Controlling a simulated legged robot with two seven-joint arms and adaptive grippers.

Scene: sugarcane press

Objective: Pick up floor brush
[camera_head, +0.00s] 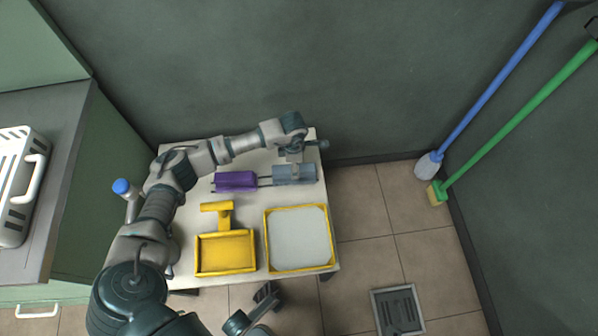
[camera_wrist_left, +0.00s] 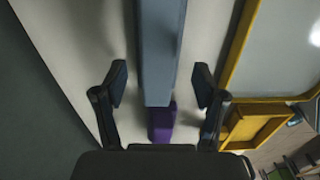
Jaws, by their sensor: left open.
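A brush with a blue handle and pale head (camera_head: 429,165) and one with a green handle and yellow-green head (camera_head: 437,193) lean in the right corner. I cannot tell which is the floor brush. My left gripper (camera_head: 292,156) is over the far right of the table, away from both. In the left wrist view its fingers (camera_wrist_left: 161,84) are open, one on each side of a grey-blue block (camera_wrist_left: 158,50); contact cannot be told. My right gripper (camera_head: 253,307) shows at the bottom edge with its fingers apart, partly cut off.
The white table (camera_head: 248,206) holds a purple block (camera_head: 235,181), a yellow tray (camera_head: 225,253), a yellow T-shaped piece (camera_head: 217,208) and a yellow-framed panel (camera_head: 299,238). A counter (camera_head: 62,150) stands left. Tiled floor right of the table is clear around a drain (camera_head: 398,311).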

